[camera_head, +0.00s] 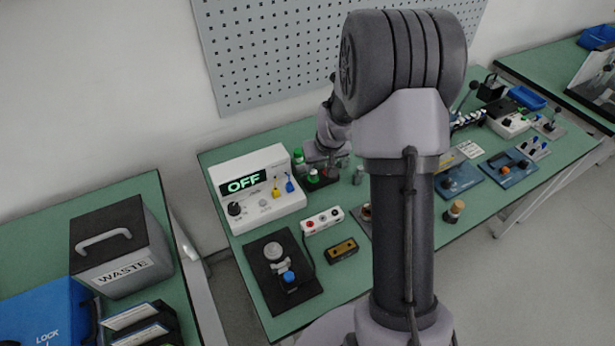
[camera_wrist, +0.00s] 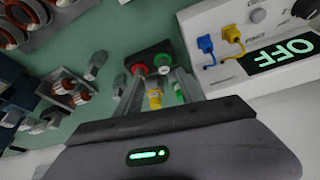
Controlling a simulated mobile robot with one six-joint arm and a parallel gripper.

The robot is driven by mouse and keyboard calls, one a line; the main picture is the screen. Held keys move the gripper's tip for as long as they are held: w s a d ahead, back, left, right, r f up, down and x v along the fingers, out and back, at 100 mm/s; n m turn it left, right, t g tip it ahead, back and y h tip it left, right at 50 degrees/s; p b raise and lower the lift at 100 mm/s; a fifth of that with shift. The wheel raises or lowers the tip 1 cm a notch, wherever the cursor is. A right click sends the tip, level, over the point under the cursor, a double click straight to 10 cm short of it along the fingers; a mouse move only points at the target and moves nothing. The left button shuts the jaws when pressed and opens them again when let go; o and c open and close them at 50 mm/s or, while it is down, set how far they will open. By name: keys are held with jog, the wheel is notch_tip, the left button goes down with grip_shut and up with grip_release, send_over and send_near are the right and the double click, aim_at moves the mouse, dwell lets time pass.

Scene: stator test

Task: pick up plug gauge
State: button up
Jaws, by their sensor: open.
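My gripper (camera_wrist: 157,82) is open in the wrist view, its two fingers reaching toward a dark block (camera_wrist: 150,52). The block bears a red-ringed piece (camera_wrist: 163,61) and a green-ringed piece (camera_wrist: 139,69). A slim piece with a yellow band (camera_wrist: 155,99) shows between the fingers, with clear space around it. A green-and-white piece (camera_wrist: 179,93) shows beside the right finger. I cannot tell for certain which of these is the plug gauge. In the head view, my gripper is low at the back of the bench, partly hidden, by green-topped pieces (camera_head: 299,157).
A white box with an OFF display (camera_head: 262,187) stands close beside the gripper, with yellow and blue plugs. A white socket strip (camera_head: 322,220) and a black fixture plate (camera_head: 283,271) lie nearer. Grey metal pieces (camera_wrist: 95,65) stand left in the wrist view. A pegboard (camera_head: 290,50) rises behind.

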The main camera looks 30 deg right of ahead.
aim_at(314, 173)
jog(key=b+x, duration=0.1)
jog(key=x, duration=0.3)
jog(key=b+x, duration=0.1)
jog(key=x, duration=0.3)
jog(key=shift+w+a, duration=0.2)
jog(key=shift+a, duration=0.05)
jog(key=shift+r, duration=0.15)
grip_shut()
